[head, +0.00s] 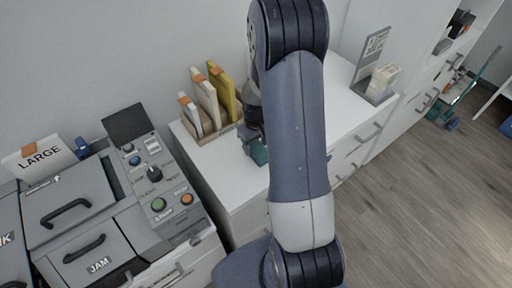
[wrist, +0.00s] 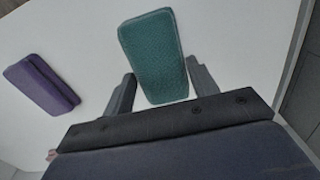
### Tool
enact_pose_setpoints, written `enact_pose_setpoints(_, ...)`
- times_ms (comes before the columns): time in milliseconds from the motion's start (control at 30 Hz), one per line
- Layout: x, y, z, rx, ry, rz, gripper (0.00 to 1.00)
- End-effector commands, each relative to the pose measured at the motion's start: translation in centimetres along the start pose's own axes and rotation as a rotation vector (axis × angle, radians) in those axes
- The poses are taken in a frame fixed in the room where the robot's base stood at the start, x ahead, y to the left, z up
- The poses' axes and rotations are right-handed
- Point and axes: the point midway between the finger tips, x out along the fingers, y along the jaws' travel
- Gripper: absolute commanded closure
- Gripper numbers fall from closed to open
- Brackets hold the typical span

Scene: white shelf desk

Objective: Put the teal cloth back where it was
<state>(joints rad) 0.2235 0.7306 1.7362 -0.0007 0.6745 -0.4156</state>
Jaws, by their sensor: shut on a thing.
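The teal cloth (wrist: 153,52) is a folded, textured rectangular pad in the wrist view. It sits between the two fingers of my gripper (wrist: 160,70), which is shut on it. The white top lies beneath it; I cannot tell whether the cloth touches it. In the head view a small part of the teal cloth (head: 258,153) shows just left of my arm, over the white desk top (head: 228,160). My arm hides most of the gripper there.
A purple folded pad (wrist: 42,84) lies left of the cloth in the wrist view. Upright yellow and cream packets (head: 206,97) stand in a holder at the back left. A grey button panel (head: 160,180) is farther left. A stand (head: 372,65) is at right; white top between is clear.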

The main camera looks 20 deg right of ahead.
Motion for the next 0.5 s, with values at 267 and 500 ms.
enact_pose_setpoints(267, 2.3, 0.0, 0.0, 0.000, -0.001, 0.000, 0.62)
enact_pose_setpoints(500, 2.3, 0.0, 0.0, 0.000, -0.001, 0.000, 0.34)
